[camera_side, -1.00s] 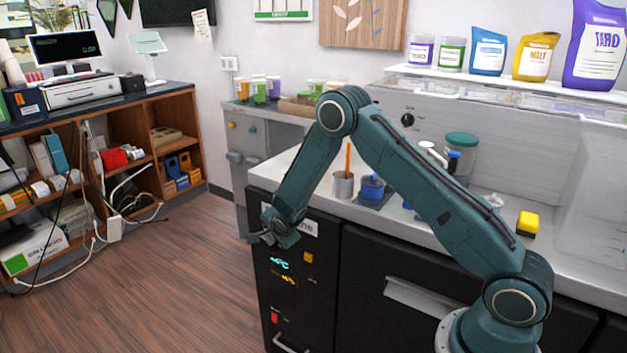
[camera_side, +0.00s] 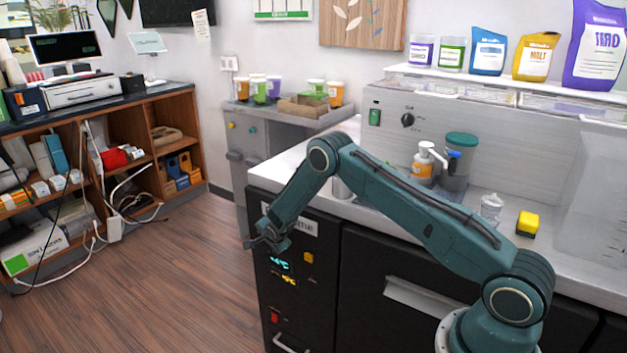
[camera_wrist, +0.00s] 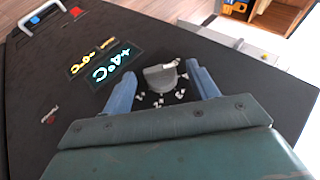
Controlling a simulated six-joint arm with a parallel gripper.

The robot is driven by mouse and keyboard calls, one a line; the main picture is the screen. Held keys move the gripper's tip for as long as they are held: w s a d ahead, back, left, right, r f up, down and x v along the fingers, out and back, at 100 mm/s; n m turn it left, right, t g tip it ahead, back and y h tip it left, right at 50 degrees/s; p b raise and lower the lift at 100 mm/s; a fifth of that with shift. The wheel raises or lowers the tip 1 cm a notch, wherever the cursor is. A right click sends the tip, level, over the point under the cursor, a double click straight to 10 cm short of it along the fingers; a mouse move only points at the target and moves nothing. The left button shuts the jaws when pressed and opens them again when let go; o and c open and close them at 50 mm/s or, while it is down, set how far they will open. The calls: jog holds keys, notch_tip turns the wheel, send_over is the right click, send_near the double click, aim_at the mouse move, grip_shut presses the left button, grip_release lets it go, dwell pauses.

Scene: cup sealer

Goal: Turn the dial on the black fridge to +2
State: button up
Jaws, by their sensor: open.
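In the side view, my gripper (camera_side: 256,241) is at the panel's upper left and hides the dial.
The panel also carries a smaller yellow display (camera_wrist: 88,65), a yellow button (camera_side: 308,257) and a red switch (camera_side: 275,317). A pump bottle (camera_side: 424,164) and a yellow block (camera_side: 527,223) stand on the counter. The wooden floor (camera_side: 190,285) left of the fridge is clear.

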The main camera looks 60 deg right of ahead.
jog(key=shift+w+d+f, duration=0.25)
jog(key=shift+w+f, duration=0.05)
jog(key=shift+f, duration=0.05)
jog(key=c, duration=1)
